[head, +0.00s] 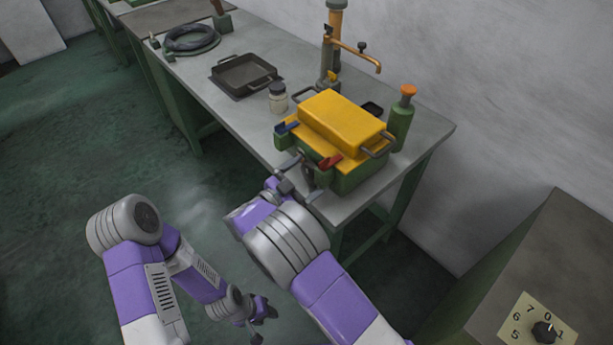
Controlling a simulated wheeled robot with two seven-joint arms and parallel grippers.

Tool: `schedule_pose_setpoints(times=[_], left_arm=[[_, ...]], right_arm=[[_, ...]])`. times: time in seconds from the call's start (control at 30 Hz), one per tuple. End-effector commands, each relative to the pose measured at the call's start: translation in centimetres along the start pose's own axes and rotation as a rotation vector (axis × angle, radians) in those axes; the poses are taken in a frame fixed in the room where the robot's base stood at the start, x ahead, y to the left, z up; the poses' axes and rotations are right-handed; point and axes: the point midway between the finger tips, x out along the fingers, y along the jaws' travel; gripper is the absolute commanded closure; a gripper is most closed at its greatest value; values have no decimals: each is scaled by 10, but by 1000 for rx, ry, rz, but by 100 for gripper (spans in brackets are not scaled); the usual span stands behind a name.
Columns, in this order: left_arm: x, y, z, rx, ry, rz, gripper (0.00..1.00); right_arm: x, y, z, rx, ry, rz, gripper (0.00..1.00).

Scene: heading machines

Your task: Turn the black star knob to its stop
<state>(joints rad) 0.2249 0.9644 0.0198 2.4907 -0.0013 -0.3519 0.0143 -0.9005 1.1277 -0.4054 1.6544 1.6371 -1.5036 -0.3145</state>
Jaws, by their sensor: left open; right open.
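The black star knob (544,331) sits on a pale yellow dial plate (522,312) with printed numbers, at the bottom right of the head view. The plate is on top of a dark grey and green cabinet. My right gripper (300,175) is open at the front of the green and yellow machine, far to the left of the knob. Whether it touches the machine I cannot tell. My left gripper (262,312) is open and hangs low over the floor, also well left of the knob.
The machine with a yellow cover (342,122) stands on a grey workbench (232,108). The bench also holds a black tray (245,74), a jar (278,98), a green bottle (400,118), a copper tap (355,52) and a coiled hose (190,38). A floor gap separates bench and cabinet (548,245).

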Motion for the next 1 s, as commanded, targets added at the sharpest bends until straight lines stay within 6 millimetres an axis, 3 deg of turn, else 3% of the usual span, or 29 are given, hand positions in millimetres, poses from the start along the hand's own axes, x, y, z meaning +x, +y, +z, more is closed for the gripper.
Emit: schedule_pose_setpoints(times=[0.03, 0.4, 0.57, 1.0], left_arm=[[0, 0, 0, 0, 0, 0, 58], [0, 0, 0, 0, 0, 0, 58], [3, -1, 0, 0, 0, 0, 58], [36, -14, -2, 0, 0, 0, 58]], right_arm=[[0, 0, 0, 0, 0, 0, 0], [0, 0, 0, 0, 0, 0, 55], [0, 0, 1, 35, 1, 1, 55], [0, 1, 2, 469, 11, -1, 55]])
